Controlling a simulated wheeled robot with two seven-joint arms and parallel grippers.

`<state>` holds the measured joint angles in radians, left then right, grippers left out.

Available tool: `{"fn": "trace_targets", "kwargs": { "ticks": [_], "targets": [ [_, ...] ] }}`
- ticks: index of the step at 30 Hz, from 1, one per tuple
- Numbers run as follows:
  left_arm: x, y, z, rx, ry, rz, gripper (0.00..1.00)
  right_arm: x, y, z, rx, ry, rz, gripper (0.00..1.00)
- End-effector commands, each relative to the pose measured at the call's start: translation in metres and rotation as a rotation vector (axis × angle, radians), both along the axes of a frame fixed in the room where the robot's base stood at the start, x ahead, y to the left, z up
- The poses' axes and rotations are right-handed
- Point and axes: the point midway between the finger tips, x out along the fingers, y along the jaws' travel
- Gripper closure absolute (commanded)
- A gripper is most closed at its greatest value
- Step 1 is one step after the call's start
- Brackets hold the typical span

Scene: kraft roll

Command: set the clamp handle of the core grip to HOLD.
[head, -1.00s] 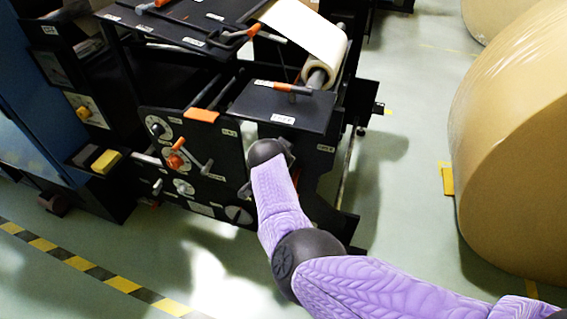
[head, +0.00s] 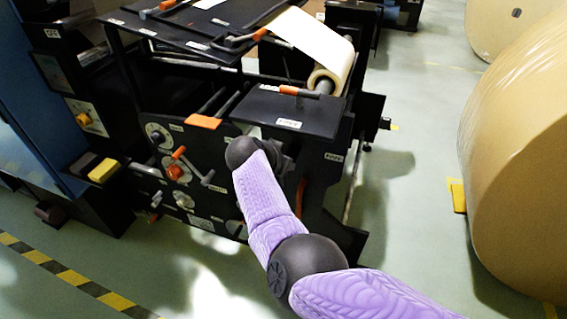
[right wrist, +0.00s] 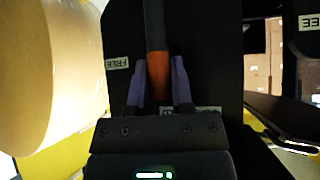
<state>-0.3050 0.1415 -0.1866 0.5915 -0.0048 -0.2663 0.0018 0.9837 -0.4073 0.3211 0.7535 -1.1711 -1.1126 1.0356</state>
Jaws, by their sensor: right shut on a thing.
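My right gripper (right wrist: 160,62) is shut on the orange grip of a handle (right wrist: 160,88), with one finger on each side. The handle's dark rod (right wrist: 154,25) runs up from the grip in the right wrist view. A label reading FREE (right wrist: 118,63) is on the dark panel left of the handle. A second label (right wrist: 178,112) is partly covered by my gripper, and I cannot read it. In the head view my right wrist covers the held handle at the front of the black machine (head: 312,118). My left gripper is not in view.
Another orange-gripped handle (head: 300,92) lies on the machine's top plate beside the paper roll (head: 328,80). An orange knob (head: 176,172) and a grey lever (head: 207,179) are left of my wrist. Large kraft rolls (head: 520,150) stand at right.

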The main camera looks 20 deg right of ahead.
Motion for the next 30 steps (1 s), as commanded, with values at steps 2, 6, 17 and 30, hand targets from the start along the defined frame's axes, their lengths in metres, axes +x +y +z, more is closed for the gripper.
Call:
{"fn": "trace_targets", "kwargs": {
  "ticks": [2, 6, 17, 30],
  "targets": [
    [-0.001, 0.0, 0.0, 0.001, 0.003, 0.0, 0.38, 0.0, 0.0, -0.001, -0.001, 0.002, 0.002, 1.0],
    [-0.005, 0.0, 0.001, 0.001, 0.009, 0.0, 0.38, 0.0, 0.0, -0.001, 0.0, 0.002, 0.001, 0.55],
    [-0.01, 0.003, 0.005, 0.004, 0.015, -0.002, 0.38, -0.001, 0.001, 0.003, -0.001, -0.001, 0.0, 0.37],
    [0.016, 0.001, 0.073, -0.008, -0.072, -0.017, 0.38, -0.043, 0.044, 0.067, -0.001, -0.001, 0.001, 0.37]
  ]
}}
